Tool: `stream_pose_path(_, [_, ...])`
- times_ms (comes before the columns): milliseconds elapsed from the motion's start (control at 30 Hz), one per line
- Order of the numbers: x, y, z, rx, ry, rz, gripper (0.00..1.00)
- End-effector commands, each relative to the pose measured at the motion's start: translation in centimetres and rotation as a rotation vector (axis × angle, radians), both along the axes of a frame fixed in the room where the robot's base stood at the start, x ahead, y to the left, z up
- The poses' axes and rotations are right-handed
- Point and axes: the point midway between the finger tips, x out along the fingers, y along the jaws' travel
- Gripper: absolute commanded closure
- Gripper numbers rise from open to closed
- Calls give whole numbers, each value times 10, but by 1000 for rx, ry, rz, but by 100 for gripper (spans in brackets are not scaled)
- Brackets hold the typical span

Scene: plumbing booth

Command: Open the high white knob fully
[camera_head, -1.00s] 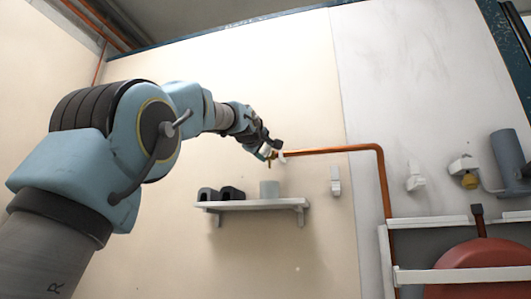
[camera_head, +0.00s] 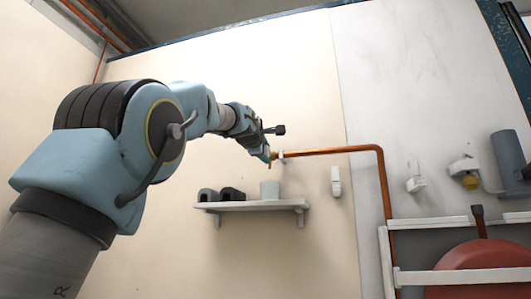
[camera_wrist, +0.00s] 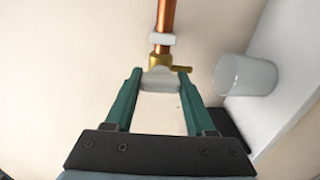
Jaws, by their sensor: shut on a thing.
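The white knob (camera_wrist: 159,80) sits on a brass valve (camera_wrist: 158,61) at the end of a copper pipe (camera_wrist: 166,18). In the wrist view the knob lies between my two teal fingertips, and my gripper (camera_wrist: 158,82) is shut on it. In the head view my gripper (camera_head: 267,154) is at the left end of the horizontal copper pipe (camera_head: 330,150), above the shelf. My gripper hides the knob there. A small brass stub points right from the valve in the wrist view.
A white wall shelf (camera_head: 255,206) below holds a light grey cup (camera_head: 270,189) and dark objects (camera_head: 231,194). The cup (camera_wrist: 245,75) is close to the right finger in the wrist view. A white wall fitting (camera_head: 336,182) hangs right of the shelf.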

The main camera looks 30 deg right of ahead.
Motion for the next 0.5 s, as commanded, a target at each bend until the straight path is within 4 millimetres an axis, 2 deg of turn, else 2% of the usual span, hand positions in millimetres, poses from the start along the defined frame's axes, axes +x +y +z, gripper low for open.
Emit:
stream_pose_path(367, [0,0,-1,-3,6,0,100])
stream_pose_path(400, [0,0,-1,-3,6,0,42])
stream_pose_path(500, [0,0,-1,-2,5,0,30])
